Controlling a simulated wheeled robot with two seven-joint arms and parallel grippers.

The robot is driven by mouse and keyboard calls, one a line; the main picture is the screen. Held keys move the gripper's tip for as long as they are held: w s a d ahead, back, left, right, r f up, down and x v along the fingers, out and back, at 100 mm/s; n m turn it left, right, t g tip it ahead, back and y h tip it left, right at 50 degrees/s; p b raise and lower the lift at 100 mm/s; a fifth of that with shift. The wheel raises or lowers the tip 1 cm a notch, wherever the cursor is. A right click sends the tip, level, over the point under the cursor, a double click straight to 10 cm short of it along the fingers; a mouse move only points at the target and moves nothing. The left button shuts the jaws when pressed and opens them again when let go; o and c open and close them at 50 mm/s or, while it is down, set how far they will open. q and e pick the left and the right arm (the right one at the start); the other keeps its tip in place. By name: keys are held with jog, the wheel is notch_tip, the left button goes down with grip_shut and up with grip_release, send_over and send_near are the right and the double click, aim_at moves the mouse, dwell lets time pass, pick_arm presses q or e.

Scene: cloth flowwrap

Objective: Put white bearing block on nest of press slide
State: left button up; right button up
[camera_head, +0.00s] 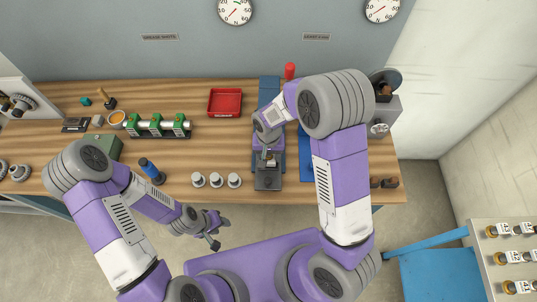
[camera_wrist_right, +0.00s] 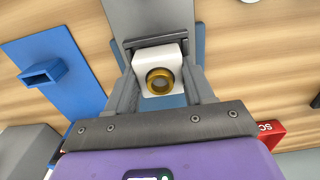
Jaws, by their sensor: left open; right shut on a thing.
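The white bearing block (camera_wrist_right: 146,87), with a brass ring in its face, is between the fingers of my right gripper (camera_wrist_right: 162,80). My right gripper is shut on it. In the head view the right gripper (camera_head: 268,155) is over the grey front part of the press slide (camera_head: 267,182); the block is mostly hidden there. In the wrist view the grey slide (camera_wrist_right: 150,15) lies beyond the block, with a dark bar at the block's far edge. I cannot tell whether the block touches the nest. My left gripper (camera_head: 213,232) is open and empty in front of the table edge.
A red tray (camera_head: 225,102) stands left of the press. Several white-topped cylinders (camera_head: 216,180) stand near the front edge, beside a blue-and-black bottle (camera_head: 151,170). Green blocks on a shaft (camera_head: 157,126) lie further left. A blue plate (camera_wrist_right: 58,68) lies right of the press.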

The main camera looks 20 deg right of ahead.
jog(key=shift+f, duration=0.15)
jog(key=o, duration=1.2)
jog(key=shift+c, duration=0.2)
notch_tip(320, 180, up, 12)
jog(key=p, duration=0.1)
jog(key=shift+p, duration=0.35)
